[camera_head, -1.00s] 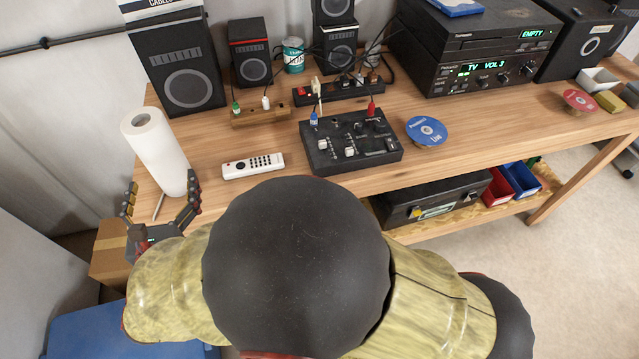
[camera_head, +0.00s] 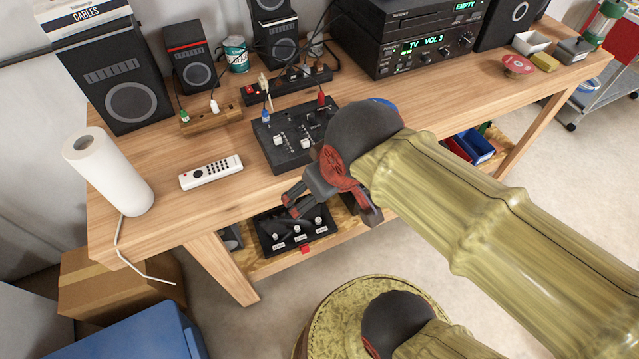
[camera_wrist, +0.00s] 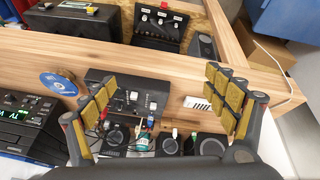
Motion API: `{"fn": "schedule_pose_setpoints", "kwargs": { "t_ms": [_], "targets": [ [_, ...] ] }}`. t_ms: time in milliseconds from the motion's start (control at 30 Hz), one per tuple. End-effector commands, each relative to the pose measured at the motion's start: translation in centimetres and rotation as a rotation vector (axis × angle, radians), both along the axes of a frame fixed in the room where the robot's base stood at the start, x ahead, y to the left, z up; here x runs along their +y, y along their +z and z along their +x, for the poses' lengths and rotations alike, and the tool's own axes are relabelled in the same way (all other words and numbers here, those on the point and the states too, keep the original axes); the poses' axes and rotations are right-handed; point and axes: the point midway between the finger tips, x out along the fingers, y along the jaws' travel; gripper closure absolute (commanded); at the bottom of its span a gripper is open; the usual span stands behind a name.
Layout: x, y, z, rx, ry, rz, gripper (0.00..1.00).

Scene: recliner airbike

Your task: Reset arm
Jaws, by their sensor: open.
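My gripper (camera_head: 328,206) is in front of the wooden table's front edge, below and right of the black mixer in the head view. In the wrist view my gripper (camera_wrist: 160,112) shows its two padded fingers spread wide apart, with nothing between them but the view of the table. It is open and empty. My arm reaches in from the right in the head view and hides part of the table's front and the blue disc.
The wooden table (camera_head: 180,226) carries a paper towel roll (camera_head: 112,175), a white remote (camera_head: 211,172), a black mixer (camera_head: 290,138), speakers (camera_head: 112,80) and a stereo (camera_head: 425,55). A black pedal box (camera_head: 292,232) sits on the lower shelf. A cardboard box (camera_head: 105,290) and blue bin (camera_head: 140,335) stand front left.

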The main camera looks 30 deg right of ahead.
Motion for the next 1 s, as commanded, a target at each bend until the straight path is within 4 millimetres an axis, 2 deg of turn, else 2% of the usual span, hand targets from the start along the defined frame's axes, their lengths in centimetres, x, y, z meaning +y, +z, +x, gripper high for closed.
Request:
{"fn": "schedule_pose_setpoints", "kwargs": {
  "t_ms": [200, 767, 1000],
  "targets": [
    [0.48, 1.0, -0.44, -0.067, -0.108, 0.116, 0.14],
    [0.53, 1.01, -0.42, -0.066, -0.105, 0.115, 0.14],
    [0.53, 1.0, -0.41, -0.066, -0.105, 0.114, 0.27]
  ]
}}
